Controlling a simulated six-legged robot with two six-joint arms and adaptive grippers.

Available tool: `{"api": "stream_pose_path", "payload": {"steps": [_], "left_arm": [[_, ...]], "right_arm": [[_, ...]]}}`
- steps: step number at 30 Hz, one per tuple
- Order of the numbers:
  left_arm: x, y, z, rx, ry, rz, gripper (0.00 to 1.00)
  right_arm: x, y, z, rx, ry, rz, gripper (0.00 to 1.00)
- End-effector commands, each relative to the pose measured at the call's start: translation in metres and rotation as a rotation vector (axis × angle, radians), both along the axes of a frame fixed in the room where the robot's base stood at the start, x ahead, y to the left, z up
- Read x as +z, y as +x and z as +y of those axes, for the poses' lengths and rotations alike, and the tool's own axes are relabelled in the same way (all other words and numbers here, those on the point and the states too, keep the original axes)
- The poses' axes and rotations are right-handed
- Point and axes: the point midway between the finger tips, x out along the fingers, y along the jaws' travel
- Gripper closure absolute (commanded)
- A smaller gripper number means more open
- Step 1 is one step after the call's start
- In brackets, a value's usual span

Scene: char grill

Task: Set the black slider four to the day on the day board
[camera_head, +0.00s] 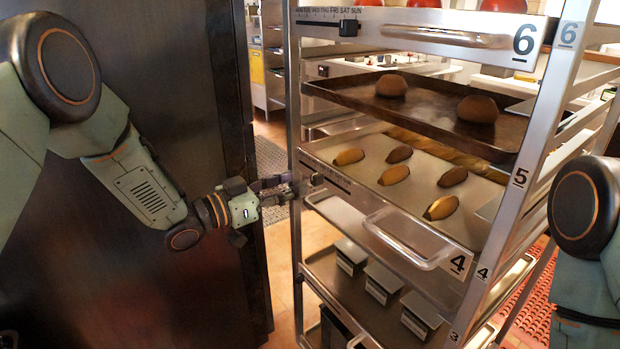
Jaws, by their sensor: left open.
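The black slider four (317,179) is a small dark block on the day board (340,184), a strip with a dark slot on the front of the level marked 4. It sits near the left end of the slot. The day lettering on this strip is too small to read. My left gripper (296,186) reaches in from the left, open, with its fingertips just left of the slider. I cannot tell whether they touch it. My right gripper is out of view; only part of my right arm shows at the right edge.
The metal rack (295,120) holds trays of buns and rolls. Level 6 above has its own black slider (348,28) and a handle (445,36). A clear handle (400,240) sticks out beside the 4. A dark panel (180,80) stands behind my left arm.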

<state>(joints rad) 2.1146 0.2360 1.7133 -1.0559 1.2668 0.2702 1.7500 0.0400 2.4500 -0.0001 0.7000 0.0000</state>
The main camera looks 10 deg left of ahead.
Motion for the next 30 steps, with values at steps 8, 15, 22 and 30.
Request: {"api": "stream_pose_path", "payload": {"steps": [8,15,22,30], "left_arm": [[-0.002,0.03,-0.031,-0.001,0.004,-0.001,0.58],[-0.002,0.04,-0.04,0.001,0.001,0.003,0.58],[-0.001,0.04,-0.041,0.002,0.001,0.003,0.58],[-0.001,0.04,-0.04,0.002,0.001,0.003,0.81]], "right_arm": [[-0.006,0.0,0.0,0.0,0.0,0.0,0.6],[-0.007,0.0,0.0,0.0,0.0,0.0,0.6],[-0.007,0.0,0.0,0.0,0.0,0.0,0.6],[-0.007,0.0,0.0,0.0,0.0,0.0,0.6]]}}
